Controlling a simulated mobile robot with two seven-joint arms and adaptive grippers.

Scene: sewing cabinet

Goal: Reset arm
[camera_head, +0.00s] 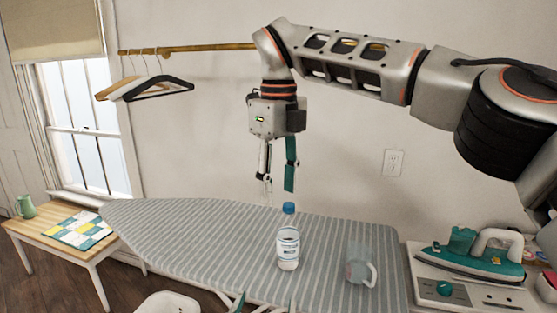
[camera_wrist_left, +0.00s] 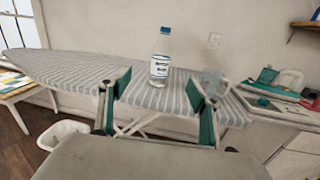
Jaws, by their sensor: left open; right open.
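My right gripper (camera_head: 278,190) points down from above, open and empty, over the ironing board near the clear bottle. The bottle (camera_head: 287,250) has a blue cap and a white label and stands upright on the striped ironing board (camera_head: 200,240). It also shows in the left wrist view (camera_wrist_left: 160,62). My left gripper (camera_wrist_left: 157,92) is open in the left wrist view, its teal-backed fingers spread with nothing between them, in front of the board. In the head view only its tips (camera_head: 265,304) show at the bottom edge.
A clear mug (camera_head: 358,265) stands right of the bottle. A teal iron (camera_head: 472,258) rests on a cabinet at the right. Hangers (camera_head: 145,88) hang from a wooden rod. A small table (camera_head: 38,233) stands left. A white basket (camera_wrist_left: 62,132) is low at left.

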